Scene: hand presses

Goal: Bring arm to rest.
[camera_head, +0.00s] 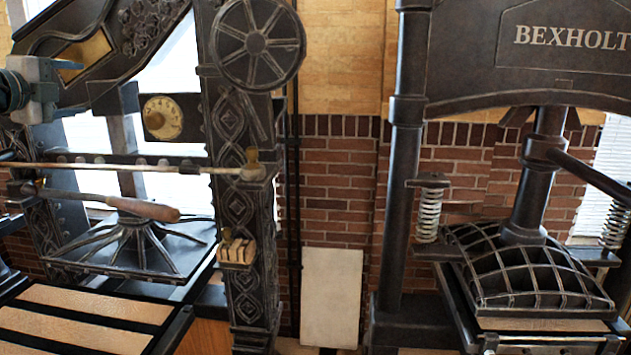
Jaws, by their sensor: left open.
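My left gripper (42,90) is at the far left edge of the head view, light grey with a dark wrist part, partly cut off by the frame. It is open, and I see nothing between its fingers. It is in front of the left press (240,180), above and to the left of that press's wooden lever handle (146,209), and apart from it. My right gripper is not in view.
The left press has a spoked wheel (258,45), a dial (162,117), a long horizontal rod (130,166) and a slatted bed (75,325). A second press (407,150) marked BEXHOLT stands right. A pale board (331,298) leans against the brick wall between them.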

